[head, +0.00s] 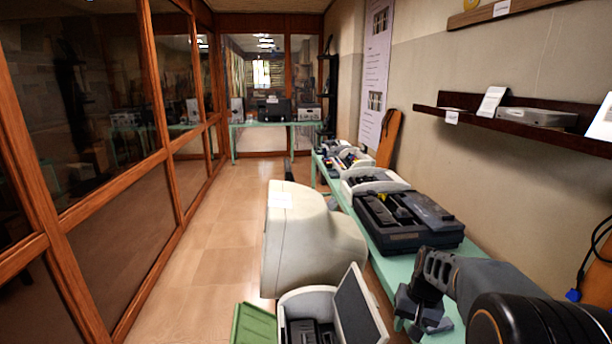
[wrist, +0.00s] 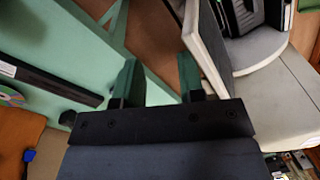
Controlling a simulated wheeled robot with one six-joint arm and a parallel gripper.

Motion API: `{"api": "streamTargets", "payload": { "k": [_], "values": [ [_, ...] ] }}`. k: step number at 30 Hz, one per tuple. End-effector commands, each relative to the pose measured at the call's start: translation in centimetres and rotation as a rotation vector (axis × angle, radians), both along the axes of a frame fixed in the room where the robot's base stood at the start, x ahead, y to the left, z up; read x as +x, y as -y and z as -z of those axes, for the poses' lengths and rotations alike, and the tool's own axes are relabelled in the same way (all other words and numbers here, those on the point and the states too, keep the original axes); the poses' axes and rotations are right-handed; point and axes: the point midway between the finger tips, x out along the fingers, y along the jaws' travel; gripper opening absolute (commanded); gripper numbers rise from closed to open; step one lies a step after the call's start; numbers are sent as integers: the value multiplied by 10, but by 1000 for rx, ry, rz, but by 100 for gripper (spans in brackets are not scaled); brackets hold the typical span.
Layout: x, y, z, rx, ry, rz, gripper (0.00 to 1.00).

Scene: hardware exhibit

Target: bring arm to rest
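My arm reaches in from the lower right of the head view, bent over the green table (head: 383,243). My gripper (head: 422,318) hangs at the table's near end, beside the open light grey case (head: 297,302). In the wrist view my gripper (wrist: 160,75) shows two fingers standing apart with nothing between them. The green table top (wrist: 60,50) lies on the left there, and the case's raised lid (wrist: 207,55) is on the right, close to the right finger. I cannot tell whether they touch.
A black machine (head: 405,218) stands on the table, with other old machines behind it. A large beige unit (head: 300,240) stands left of the table. A dark wall shelf (head: 520,120) runs along the right. The tiled floor (head: 215,250) beside the glass partition is clear.

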Motion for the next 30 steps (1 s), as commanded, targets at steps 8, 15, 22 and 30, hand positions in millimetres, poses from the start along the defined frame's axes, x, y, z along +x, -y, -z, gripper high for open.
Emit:
{"api": "streamTargets", "payload": {
  "k": [8, 15, 22, 30],
  "values": [
    [-80, -35, -28, -148, 143, -130, 36],
    [-127, -56, -42, -202, 253, -228, 36],
    [-136, -69, -66, -213, 364, -267, 36],
    [-137, -75, -73, -212, 393, -287, 36]
  ]
}}
